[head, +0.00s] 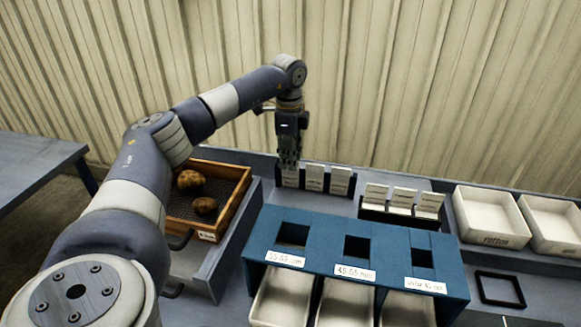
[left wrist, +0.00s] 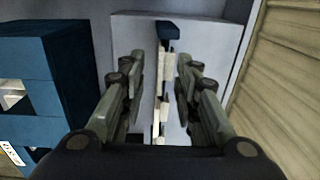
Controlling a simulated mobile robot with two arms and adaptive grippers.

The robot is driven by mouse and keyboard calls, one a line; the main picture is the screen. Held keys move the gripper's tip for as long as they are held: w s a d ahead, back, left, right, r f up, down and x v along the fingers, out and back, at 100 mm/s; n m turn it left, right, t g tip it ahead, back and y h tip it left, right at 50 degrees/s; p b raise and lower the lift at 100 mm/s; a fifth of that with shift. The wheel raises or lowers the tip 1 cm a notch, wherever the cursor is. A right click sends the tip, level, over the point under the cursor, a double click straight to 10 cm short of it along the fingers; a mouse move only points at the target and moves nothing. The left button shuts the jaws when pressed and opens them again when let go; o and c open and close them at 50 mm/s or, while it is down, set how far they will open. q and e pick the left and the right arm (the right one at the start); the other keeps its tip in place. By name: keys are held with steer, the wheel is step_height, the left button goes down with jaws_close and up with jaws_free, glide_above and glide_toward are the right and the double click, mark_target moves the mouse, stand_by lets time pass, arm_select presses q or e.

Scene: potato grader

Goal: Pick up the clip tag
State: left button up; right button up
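White clip tags stand in two short rows on the bench in the head view. One row has a left tag (head: 290,178), a middle tag (head: 314,177) and a right tag (head: 340,181). The other row stands in a dark holder (head: 400,217), to the right. My left gripper (head: 288,165) points down right at the left tag of the first row and covers its upper part. In the left wrist view, my open left gripper (left wrist: 160,85) has pale tag edges (left wrist: 158,100) in line between its fingers, with gaps on both sides. I cannot tell its exact height over the tag. My right gripper is out of view.
The blue grader (head: 456,275) with square holes stands in front of the tags, white bins below it. A wooden crate (head: 240,200) with two potatoes is at left. White trays (head: 490,238) stand at right. A corrugated wall (head: 400,90) is close behind.

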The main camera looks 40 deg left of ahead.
arm_select(q)
steer(key=shift+a+f, duration=0.1)
steer(key=shift+f, duration=0.5)
jaws_close()
steer(key=shift+r, duration=0.1)
